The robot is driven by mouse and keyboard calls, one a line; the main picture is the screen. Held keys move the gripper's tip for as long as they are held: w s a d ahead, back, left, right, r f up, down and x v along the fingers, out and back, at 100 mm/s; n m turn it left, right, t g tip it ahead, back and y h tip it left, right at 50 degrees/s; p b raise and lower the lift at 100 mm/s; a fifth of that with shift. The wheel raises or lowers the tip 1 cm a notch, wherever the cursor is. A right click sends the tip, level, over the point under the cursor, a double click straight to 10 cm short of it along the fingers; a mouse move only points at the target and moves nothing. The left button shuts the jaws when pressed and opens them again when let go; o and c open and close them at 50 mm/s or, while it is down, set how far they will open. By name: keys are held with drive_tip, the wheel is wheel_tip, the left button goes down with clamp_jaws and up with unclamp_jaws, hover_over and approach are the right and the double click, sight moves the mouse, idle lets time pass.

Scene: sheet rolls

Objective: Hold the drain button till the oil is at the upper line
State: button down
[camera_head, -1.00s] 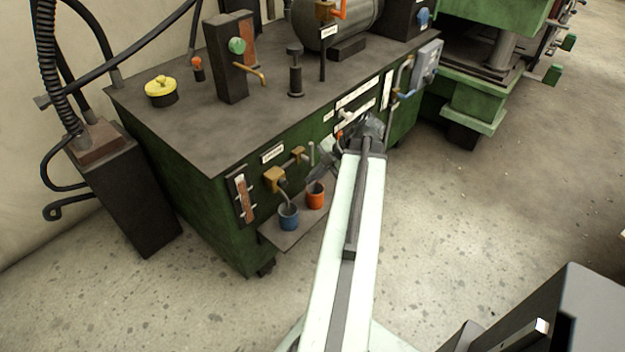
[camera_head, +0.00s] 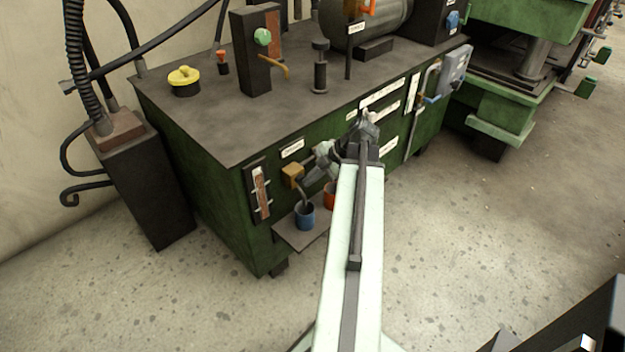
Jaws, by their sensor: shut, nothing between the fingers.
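The narrow sight gauge (camera_head: 261,192) is on the left end of the green cabinet's front. A red-brown column fills much of it under a paler top; I cannot read its lines exactly. A brass block (camera_head: 293,171) with a bent spout sits right of it, above a blue cup (camera_head: 304,216). A small label (camera_head: 292,149) above is too small to read. My gripper (camera_head: 313,165) is shut and empty, just right of the brass block; I cannot tell whether it touches anything. It hides the second brass fitting. I cannot pick out the drain button for certain.
The cabinet top (camera_head: 225,120) bears a yellow cap (camera_head: 184,80) and a post with a green knob (camera_head: 262,37). The floor in front is clear.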

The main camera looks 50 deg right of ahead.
drive_tip(key=shift+w+d, duration=0.1)
drive_tip(key=shift+w, duration=0.85)
drive_tip(key=shift+w+r, duration=0.1)
drive_tip(key=shift+r, duration=0.05)
drive_tip(key=shift+w, duration=0.1)
idle(2.6)
idle(1.7)
drive_tip(key=s+d+r+p, duration=0.3)
drive_tip(key=s+r+p, duration=0.5)
drive_tip(key=s, duration=0.2)
drive_tip(key=shift+f, duration=0.1)
idle(0.3)
